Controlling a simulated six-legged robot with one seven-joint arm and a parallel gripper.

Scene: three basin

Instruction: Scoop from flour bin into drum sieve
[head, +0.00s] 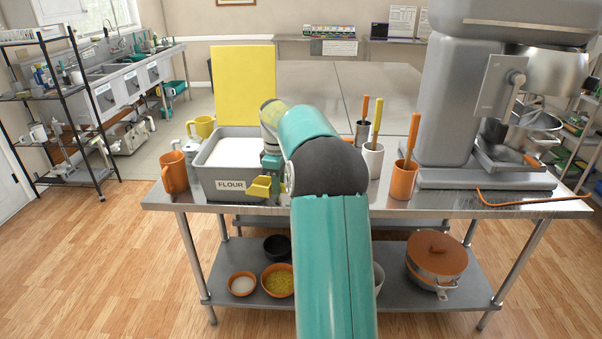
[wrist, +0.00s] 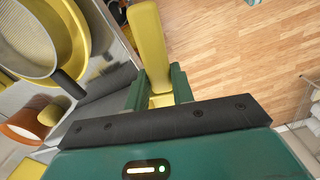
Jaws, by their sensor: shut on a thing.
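The grey flour bin (head: 230,185), labelled FLOUR and filled with white flour, stands at the left of the steel table. My gripper (head: 271,168) is at the bin's right side and is shut on a yellow scoop (head: 261,187). The scoop shows beside the bin's front right corner, outside the flour. In the wrist view the scoop's yellow handle (wrist: 148,40) sits between the green fingers. A round grey mesh with a yellow rim (wrist: 38,35) shows at upper left there; I cannot tell if it is the drum sieve. My arm hides part of the table in the head view.
A yellow panel (head: 243,85) stands behind the bin. An orange mug (head: 174,172) and a yellow mug (head: 201,127) are beside it. To the right are a white holder (head: 373,160), an orange holder (head: 403,180) with tools, and a big grey mixer (head: 460,110).

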